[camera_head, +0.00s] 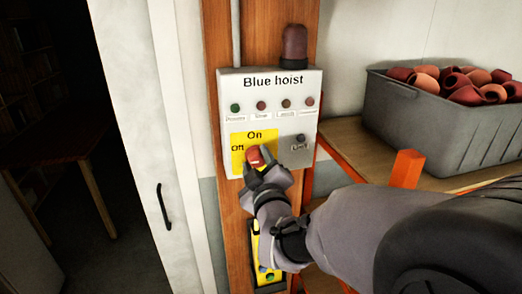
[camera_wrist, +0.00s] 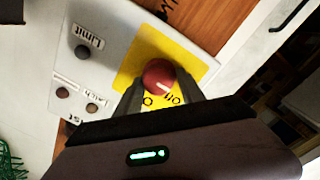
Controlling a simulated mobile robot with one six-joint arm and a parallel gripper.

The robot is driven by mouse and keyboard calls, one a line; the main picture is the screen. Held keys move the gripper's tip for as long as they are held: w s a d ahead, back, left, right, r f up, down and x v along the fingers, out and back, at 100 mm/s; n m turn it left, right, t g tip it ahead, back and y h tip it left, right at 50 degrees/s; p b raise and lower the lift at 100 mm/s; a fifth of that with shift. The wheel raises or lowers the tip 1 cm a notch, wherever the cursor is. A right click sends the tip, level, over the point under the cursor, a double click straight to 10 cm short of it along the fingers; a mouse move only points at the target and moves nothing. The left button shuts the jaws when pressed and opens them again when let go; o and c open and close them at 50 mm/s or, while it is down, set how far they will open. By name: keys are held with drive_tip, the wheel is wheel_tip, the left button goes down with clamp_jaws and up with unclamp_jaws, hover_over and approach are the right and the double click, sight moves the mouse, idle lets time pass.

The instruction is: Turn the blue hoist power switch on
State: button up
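The blue hoist power switch (camera_head: 256,157) is a round red knob with a white mark on a yellow plate (camera_head: 238,139) labelled On above and Off at its left. The plate is on a pale control box (camera_head: 228,92) titled "Blue hoist". In the wrist view the knob (camera_wrist: 159,77) sits between my gripper's two fingers (camera_wrist: 160,90), one on each side. Whether the fingers press on it or leave a small gap is unclear. My gripper (camera_head: 264,171) reaches the box from below right in the head view. The mark's exact direction is hard to read.
A dark Limit knob (camera_head: 300,138) is right of the yellow plate, below a row of small indicators. A dark red lamp (camera_head: 294,47) tops the box. A grey crate (camera_head: 416,125) of reddish pieces stands on a shelf at right. A second yellow-marked box (camera_head: 265,272) is below.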

drive_tip(key=shift+r, duration=0.1)
drive_tip(key=c, duration=0.5)
drive_tip(key=shift+b, duration=0.55)
drive_tip(key=m+b, duration=0.2)
drive_tip(key=b, duration=0.1)
drive_tip(key=shift+f+b, duration=0.2)
drive_tip(key=shift+b, duration=0.1)
drive_tip(key=m+b, duration=0.2)
drive_tip(key=b, duration=0.1)
drive_tip(key=shift+s+d, duration=0.1)
drive_tip(key=shift+s, duration=0.05)
clamp_jaws()
drive_tip(key=m+b, duration=0.3)
drive_tip(key=b, duration=0.2)
drive_tip(key=shift+d+r, duration=0.1)
drive_tip(key=m+b, duration=0.2)
drive_tip(key=b, duration=0.1)
drive_tip(key=m+b, duration=0.3)
drive_tip(key=shift+d+m+g+y, duration=0.1)
drive_tip(key=shift+m+g+y, duration=0.2)
drive_tip(key=shift+g, duration=0.1)
drive_tip(key=m+b, duration=0.3)
drive_tip(key=m, duration=0.1)
drive_tip(key=shift+r+b, duration=0.1)
drive_tip(key=shift+b, duration=0.25)
drive_tip(key=shift+m, duration=0.4)
